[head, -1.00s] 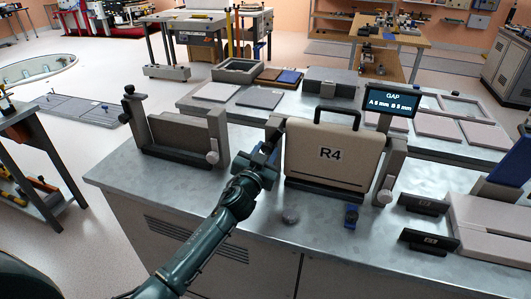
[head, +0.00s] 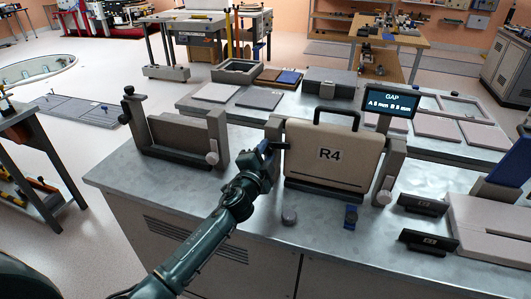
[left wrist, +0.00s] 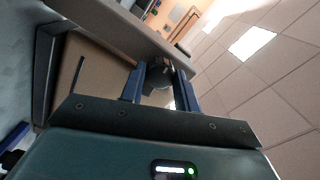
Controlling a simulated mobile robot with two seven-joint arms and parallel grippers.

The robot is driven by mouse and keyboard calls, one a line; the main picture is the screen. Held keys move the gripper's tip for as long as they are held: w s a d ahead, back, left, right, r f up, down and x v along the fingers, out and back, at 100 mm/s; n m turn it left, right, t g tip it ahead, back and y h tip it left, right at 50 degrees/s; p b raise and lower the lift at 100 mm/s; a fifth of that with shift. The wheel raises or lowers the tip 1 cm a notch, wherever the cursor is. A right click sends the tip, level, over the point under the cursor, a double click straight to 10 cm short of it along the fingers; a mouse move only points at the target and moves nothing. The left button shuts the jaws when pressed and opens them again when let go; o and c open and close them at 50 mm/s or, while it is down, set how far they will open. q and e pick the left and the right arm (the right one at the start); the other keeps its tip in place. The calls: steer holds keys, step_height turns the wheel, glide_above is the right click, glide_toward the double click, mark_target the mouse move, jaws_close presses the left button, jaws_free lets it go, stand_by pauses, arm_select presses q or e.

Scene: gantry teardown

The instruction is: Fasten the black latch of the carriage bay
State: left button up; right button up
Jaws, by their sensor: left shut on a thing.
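My left gripper (head: 268,147) is at the bay's left post (head: 273,132), beside the case's left edge. In the left wrist view its two blue fingers (left wrist: 160,90) are shut on a dark round part, the black latch (left wrist: 157,74). In the head view the gripper hides the latch, so its angle cannot be told. A pale knob (head: 383,197) sits low on the right post. My right gripper is not in view.
A similar bay (head: 180,135) with a grey panel stands to the left. A display headed GAP (head: 388,99) stands behind the right post. Dark blocks (head: 424,204) lie right.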

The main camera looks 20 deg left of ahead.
arm_select(q)
steer(key=shift+m, duration=0.8)
steer(key=o, duration=1)
steer(key=shift+c, duration=0.2)
steer(key=s, duration=1.3)
steer(key=shift+a+b, duration=0.25)
steer(key=shift+b, duration=0.05)
steer(key=shift+s, duration=0.1)
steer(key=s+d+f+n+g+h+p, duration=0.1)
steer(key=s+d+f+n+g, duration=0.1)
steer(key=s+f+n, duration=0.4)
steer(key=s+d+f+n+g+h+p, duration=0.1)
steer(key=s+f+n+g, duration=0.4)
steer(key=s+f, duration=0.5)
steer(key=s+d+n, duration=0.1)
steer(key=s, duration=0.3)
steer(key=shift+s+d+h, duration=0.3)
steer(key=shift+d+h, duration=0.1)
